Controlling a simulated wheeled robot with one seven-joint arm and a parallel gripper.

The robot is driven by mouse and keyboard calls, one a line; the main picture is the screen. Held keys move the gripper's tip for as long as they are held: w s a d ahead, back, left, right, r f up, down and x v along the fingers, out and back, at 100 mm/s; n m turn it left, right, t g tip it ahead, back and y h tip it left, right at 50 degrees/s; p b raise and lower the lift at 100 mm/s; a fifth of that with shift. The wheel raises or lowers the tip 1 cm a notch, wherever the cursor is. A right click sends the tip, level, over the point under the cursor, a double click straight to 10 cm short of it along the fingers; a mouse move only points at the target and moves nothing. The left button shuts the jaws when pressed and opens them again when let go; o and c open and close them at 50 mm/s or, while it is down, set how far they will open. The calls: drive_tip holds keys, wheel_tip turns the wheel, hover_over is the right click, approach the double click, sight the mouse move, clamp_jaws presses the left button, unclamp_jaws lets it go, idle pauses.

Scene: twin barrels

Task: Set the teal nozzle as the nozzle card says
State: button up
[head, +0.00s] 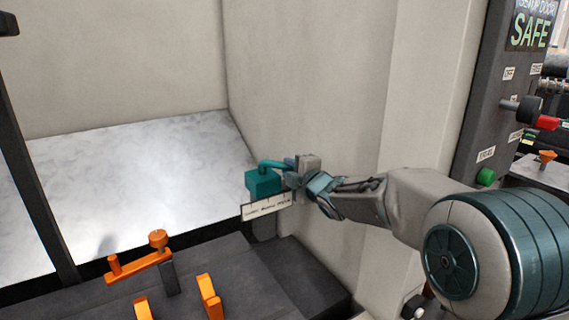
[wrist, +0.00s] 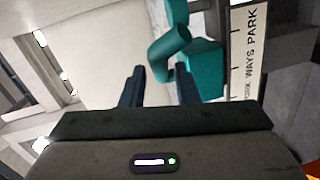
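The teal nozzle (head: 262,183) is a block with a bent pipe on top, low on the enclosure wall in the head view. In the wrist view its bent pipe (wrist: 170,42) and block (wrist: 206,68) show just past my fingertips. My gripper (head: 291,164) is beside the nozzle, to its right. In the wrist view my gripper (wrist: 160,68) has its fingers apart, with the pipe's end ahead of the gap and close to the right finger. I cannot tell whether they touch. A white label strip (head: 267,208) lies below the nozzle; "WAYS PARK" is legible in the wrist view.
Orange clamps or handles (head: 140,262) stand on the dark bed at lower left. A pale metal sheet (head: 120,190) lies behind. A dark control panel (head: 480,110) with a "SAFE" screen (head: 531,27), a red-tipped knob (head: 545,123) and a green button (head: 486,177) is at right.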

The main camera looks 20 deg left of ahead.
sight(287, 168)
drive_tip(key=shift+p+x, duration=0.35)
drive_tip(key=shift+x, duration=0.75)
drive_tip(key=shift+w+a+f, duration=0.1)
drive_tip(key=shift+w+a, duration=0.35)
drive_tip(key=shift+w, duration=0.15)
clamp_jaws()
